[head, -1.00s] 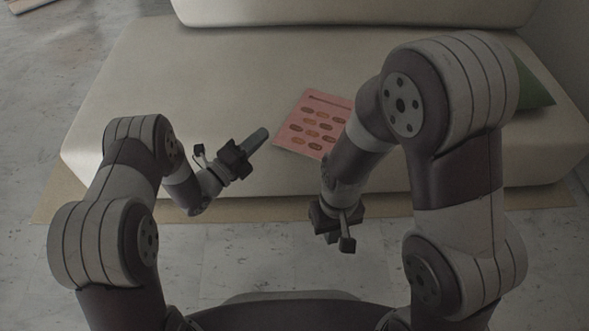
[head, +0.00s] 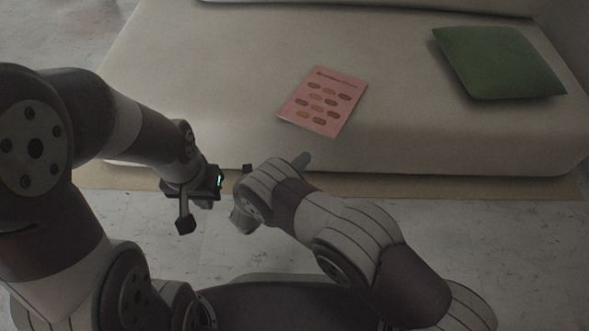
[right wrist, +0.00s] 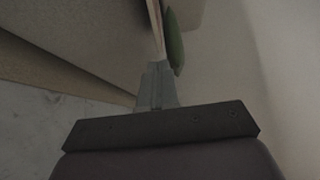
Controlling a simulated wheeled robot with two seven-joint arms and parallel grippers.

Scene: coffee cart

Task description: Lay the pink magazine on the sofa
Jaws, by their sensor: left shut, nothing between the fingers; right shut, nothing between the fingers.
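The pink magazine (head: 323,101) lies flat on the seat of the beige sofa (head: 215,75), with rows of brown and orange ovals on its cover facing up. Nothing touches it. My left gripper (head: 203,200) is low in front of the sofa's front edge, apart from the magazine; its fingertips are hard to make out. My right gripper (head: 302,160) is at the sofa's front edge, below the magazine in the head view and clear of it, partly hidden behind my right arm. Its closed, empty fingers also show in the right wrist view (right wrist: 157,88).
A green cushion (head: 497,62) lies on the right of the sofa seat and shows as a sliver in the right wrist view (right wrist: 174,42). A tan rug (head: 420,188) edges the sofa over the pale floor (head: 470,225). The seat left of the magazine is clear.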

